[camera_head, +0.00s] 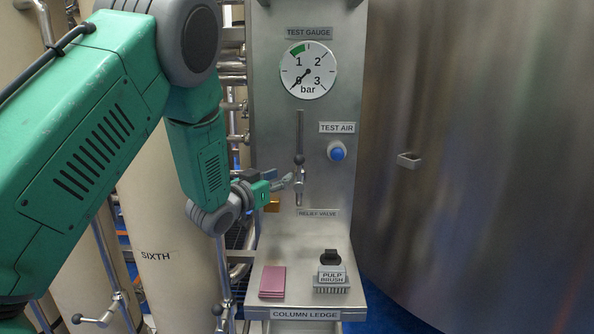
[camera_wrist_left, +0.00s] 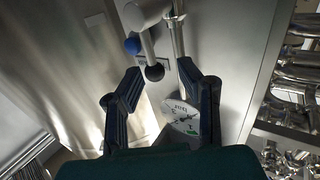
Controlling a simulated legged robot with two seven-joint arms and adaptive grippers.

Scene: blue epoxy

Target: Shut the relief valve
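The relief valve (camera_head: 299,185) sits on a thin vertical pipe on the steel panel, above its RELIEF VALVE label (camera_head: 318,213). Its lever runs up along the pipe to a dark ball knob (camera_head: 299,160). My left gripper (camera_head: 287,181) is just left of the valve in the head view, partly overlapping it. In the left wrist view my left gripper (camera_wrist_left: 161,70) has its fingers spread, and the black ball knob (camera_wrist_left: 154,72) appears between the fingertips. I cannot tell whether either finger touches it. My right gripper is not in view.
The test gauge (camera_head: 308,70) above has its needle near 0. A blue TEST AIR button (camera_head: 337,151) is right of the valve. Pink pads (camera_head: 272,282) and a pulp brush (camera_head: 332,274) are on the column ledge below. A large steel tank (camera_head: 480,150) fills the right.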

